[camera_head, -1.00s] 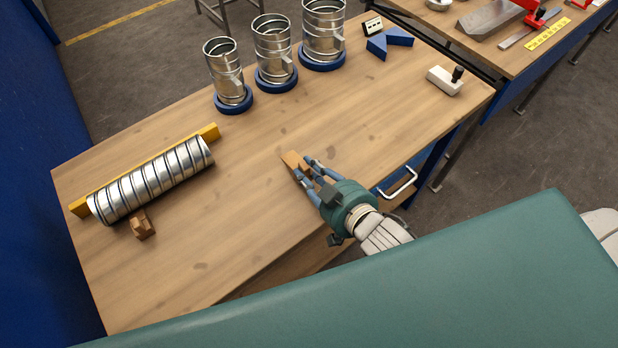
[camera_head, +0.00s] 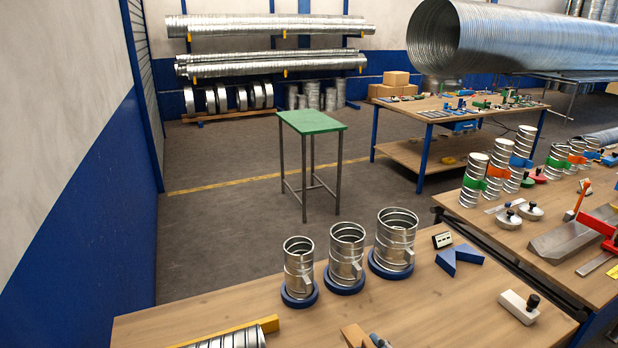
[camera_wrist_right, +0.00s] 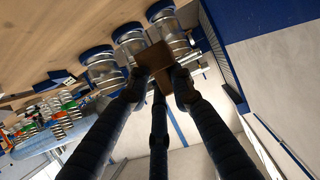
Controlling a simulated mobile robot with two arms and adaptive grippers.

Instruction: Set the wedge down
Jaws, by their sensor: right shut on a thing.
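The brown wooden wedge (camera_head: 355,335) shows at the bottom edge of the head view, over the near part of the workbench (camera_head: 240,308). My right gripper (camera_head: 378,341) is shut on it; only fingertips show there. In the right wrist view the wedge (camera_wrist_right: 153,58) sits between the fingertips of my right gripper (camera_wrist_right: 158,85). I cannot tell whether the wedge touches the bench top. My left gripper is in neither view.
Three short metal ducts on blue rings, one a duct (camera_head: 346,250), stand beyond the wedge. Blue V-shaped blocks (camera_head: 458,257) and a white block with a black knob (camera_head: 519,307) lie to the right.

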